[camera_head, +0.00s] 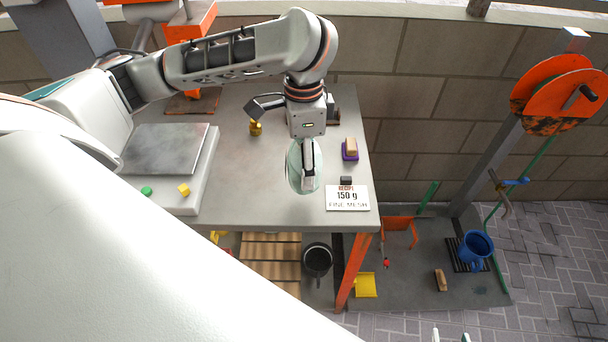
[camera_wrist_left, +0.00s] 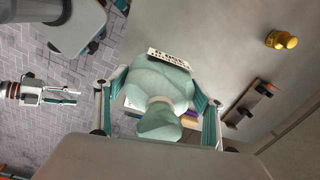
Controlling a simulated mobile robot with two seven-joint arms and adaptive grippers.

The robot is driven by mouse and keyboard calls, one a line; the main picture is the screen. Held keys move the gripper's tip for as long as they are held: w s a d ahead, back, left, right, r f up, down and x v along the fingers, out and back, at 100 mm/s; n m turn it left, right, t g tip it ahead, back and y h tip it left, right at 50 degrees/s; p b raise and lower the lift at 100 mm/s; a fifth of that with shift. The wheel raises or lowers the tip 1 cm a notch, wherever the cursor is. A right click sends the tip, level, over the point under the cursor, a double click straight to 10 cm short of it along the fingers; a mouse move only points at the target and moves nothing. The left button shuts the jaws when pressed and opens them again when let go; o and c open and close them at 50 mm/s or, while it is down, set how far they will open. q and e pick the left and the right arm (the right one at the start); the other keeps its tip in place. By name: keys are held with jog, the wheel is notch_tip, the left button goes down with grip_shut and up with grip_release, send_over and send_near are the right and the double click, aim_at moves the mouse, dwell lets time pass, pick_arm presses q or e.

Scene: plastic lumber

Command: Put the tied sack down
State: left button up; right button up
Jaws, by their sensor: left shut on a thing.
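A pale green tied sack (camera_head: 295,176) is at my left gripper (camera_head: 309,180), over the front right part of the grey workbench (camera_head: 250,205). In the left wrist view, the sack (camera_wrist_left: 160,85) sits between the two fingers of that gripper, its tied neck toward the camera. The gripper is shut on it. I cannot tell whether the sack's bottom touches the bench. My right gripper (camera_head: 451,336) shows only its fingertips at the bottom edge of the head view. In the left wrist view, the right gripper (camera_wrist_left: 62,96) is empty with its fingers apart.
A recipe card (camera_head: 347,198) reading 150 g fine mesh is right of the sack. A brush on a purple base (camera_head: 350,148) and a brass weight (camera_head: 256,128) are behind. A scale plate (camera_head: 165,148) is left. A black bucket (camera_head: 318,260) and blue jug (camera_head: 475,248) are below.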

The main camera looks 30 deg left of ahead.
pick_arm(q)
notch_tip(320, 180, down, 4)
jog(key=shift+f+b, duration=0.1)
jog(key=shift+b, duration=0.65)
jog(key=o, duration=1.4)
